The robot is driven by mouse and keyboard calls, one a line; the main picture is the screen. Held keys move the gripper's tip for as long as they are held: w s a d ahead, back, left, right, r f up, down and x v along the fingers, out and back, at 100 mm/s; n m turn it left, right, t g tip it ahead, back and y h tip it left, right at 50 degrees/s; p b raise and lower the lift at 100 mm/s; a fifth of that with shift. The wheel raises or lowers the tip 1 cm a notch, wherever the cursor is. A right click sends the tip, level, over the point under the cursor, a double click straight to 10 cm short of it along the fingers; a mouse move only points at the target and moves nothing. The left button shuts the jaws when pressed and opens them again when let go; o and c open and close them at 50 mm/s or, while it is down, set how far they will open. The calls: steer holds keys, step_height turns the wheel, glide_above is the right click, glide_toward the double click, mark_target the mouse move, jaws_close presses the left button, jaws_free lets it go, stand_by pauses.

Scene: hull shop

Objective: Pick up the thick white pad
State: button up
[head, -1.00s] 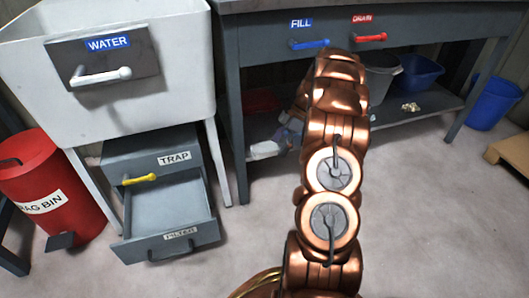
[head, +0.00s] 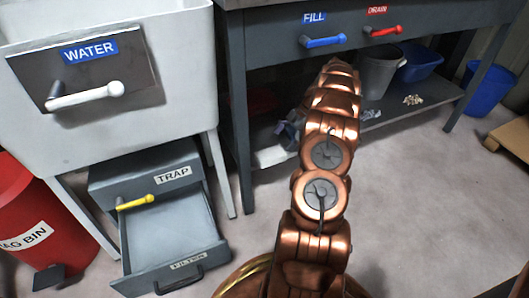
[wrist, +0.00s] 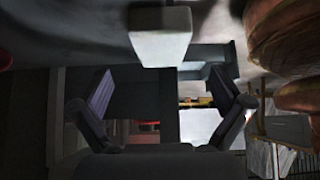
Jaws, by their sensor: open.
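A thick white pad (wrist: 160,35) shows at the top middle of the wrist view, as a pale block. A white block, which looks like the same pad, lies on the low shelf under the dark bench (head: 272,156) in the head view. My gripper (wrist: 160,78) is open in the wrist view, its two dark fingers spread to left and right. The pad is beyond the fingertips, and nothing is held. In the head view my copper arm reaches under the bench and hides most of the gripper.
The bench (head: 262,60) has a blue FILL handle (head: 324,41) and a red DRAIN handle (head: 384,31). Grey (head: 378,75) and blue (head: 420,65) tubs stand on its shelf. The open filter drawer (head: 170,240) juts out at left.

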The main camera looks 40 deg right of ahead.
mark_target(271, 153)
steer(key=shift+a+r+b+x, duration=0.15)
steer(key=shift+b+x, duration=0.75)
steer(key=shift+x, duration=0.95)
steer(key=shift+a+r+b+x, duration=0.1)
steer(key=shift+b+x, duration=0.75)
steer(key=shift+x, duration=1.05)
steer(key=c, duration=1.1)
